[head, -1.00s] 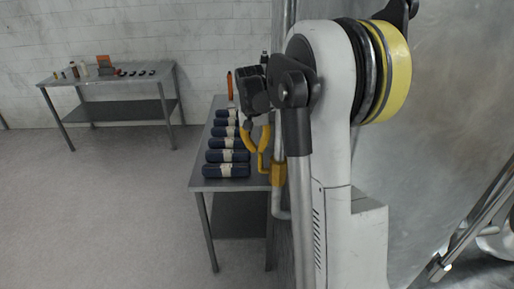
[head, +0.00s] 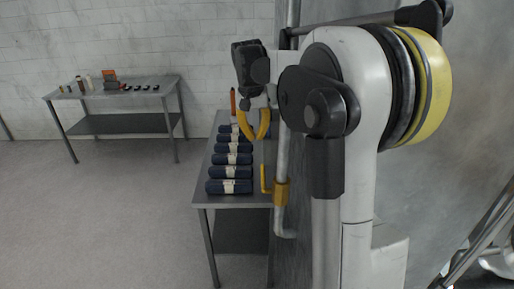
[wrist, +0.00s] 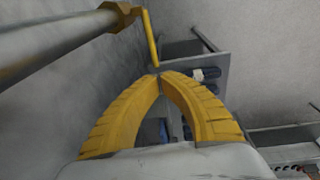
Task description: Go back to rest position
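My gripper (head: 254,136) hangs with its two yellow fingers pointing down, above the near metal table in the head view. In the wrist view its fingertips (wrist: 160,75) meet, and nothing is seen held between them. My arm stands large at the right of the head view, bent at its top, with the wrist reaching left.
Several dark blue rolls with pale bands (head: 231,172) lie in a row on the near table (head: 203,197). A vertical pipe with a yellow fitting (head: 281,192) and yellow lever stands close to my gripper. A far table (head: 60,95) holds small items. Floor at left is clear.

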